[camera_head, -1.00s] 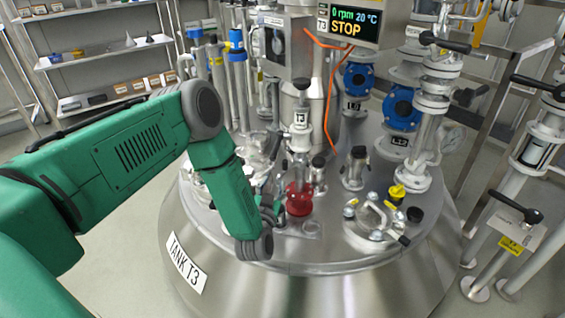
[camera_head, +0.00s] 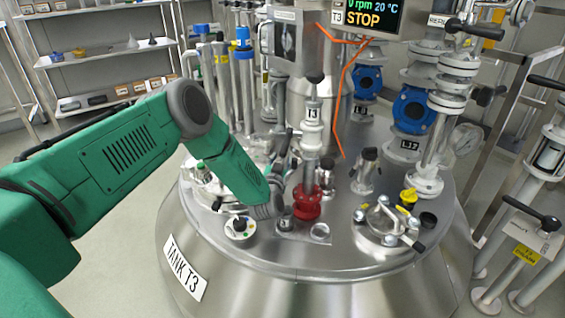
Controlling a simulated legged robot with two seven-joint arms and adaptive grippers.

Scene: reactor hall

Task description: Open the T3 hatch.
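The tank labelled TANK T3 (camera_head: 186,268) stands in front of me with a domed steel top. On its right front sits a round hatch-like lid (camera_head: 385,225) with several clamp knobs and a bar handle with a dark end; it looks closed. My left arm reaches in from the left over the tank top. My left gripper (camera_head: 279,207) is near the red valve flange (camera_head: 307,202), left of the lid and apart from it. Its fingers are small and dark among the fittings, so I cannot tell whether they are open. My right gripper is not in view.
A yellow-capped fitting (camera_head: 408,197) stands behind the lid. The STOP display (camera_head: 368,14) hangs above. Blue valves (camera_head: 413,110) and pipes crowd the back; shelves (camera_head: 105,65) stand at back left.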

